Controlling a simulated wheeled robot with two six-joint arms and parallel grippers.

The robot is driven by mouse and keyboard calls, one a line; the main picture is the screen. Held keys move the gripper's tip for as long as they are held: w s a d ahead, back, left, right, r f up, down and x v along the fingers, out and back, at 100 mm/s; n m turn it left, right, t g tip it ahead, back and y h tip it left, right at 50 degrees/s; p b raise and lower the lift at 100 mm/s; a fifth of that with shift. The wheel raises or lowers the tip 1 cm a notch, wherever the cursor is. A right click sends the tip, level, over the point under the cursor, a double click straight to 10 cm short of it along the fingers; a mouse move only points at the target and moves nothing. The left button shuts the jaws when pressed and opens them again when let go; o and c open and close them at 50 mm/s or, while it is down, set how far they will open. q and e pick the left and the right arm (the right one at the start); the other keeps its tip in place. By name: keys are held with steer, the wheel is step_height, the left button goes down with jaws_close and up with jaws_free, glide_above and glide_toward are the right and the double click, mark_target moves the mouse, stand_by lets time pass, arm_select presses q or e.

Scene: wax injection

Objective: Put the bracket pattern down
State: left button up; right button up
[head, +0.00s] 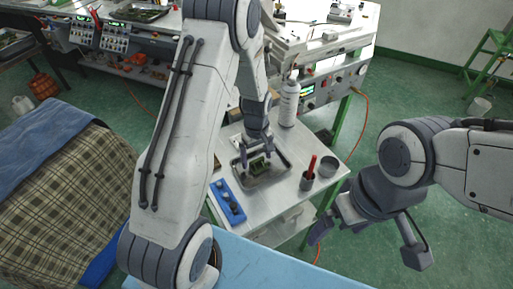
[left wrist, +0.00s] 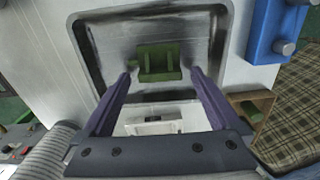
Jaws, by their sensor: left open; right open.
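The green bracket pattern (head: 259,165) rests in a shallow metal tray (head: 280,180) on the small metal table. In the left wrist view the bracket pattern (left wrist: 158,64) lies on the floor of the tray (left wrist: 82,45), near its middle. My left gripper (head: 257,151) is directly over it, fingers pointing down. In the left wrist view its fingers (left wrist: 160,73) are spread wide, one on each side of the bracket, with gaps visible. My right gripper (head: 366,246) is open and empty, off the right side of the table over the floor.
A blue holder (head: 228,200) lies left of the tray. A spray can (head: 289,103) stands behind it; a cup with a red-handled tool (head: 308,180) and another cup (head: 327,166) stand right. In the left wrist view a wooden box (left wrist: 240,100) sits beside the tray.

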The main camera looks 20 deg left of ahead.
mark_target(257, 160)
arm_select(q)
step_height(257, 160, up, 12)
steer(key=b, duration=0.2)
steer(key=shift+f, duration=0.1)
step_height(257, 160, down, 13)
steer(key=shift+r+p, duration=0.2)
steer(key=shift+p, duration=0.75)
step_height(257, 160, up, 2)
steer(key=shift+r, duration=0.1)
steer(key=shift+r+b, duration=0.3)
steer(key=shift+r, duration=0.25)
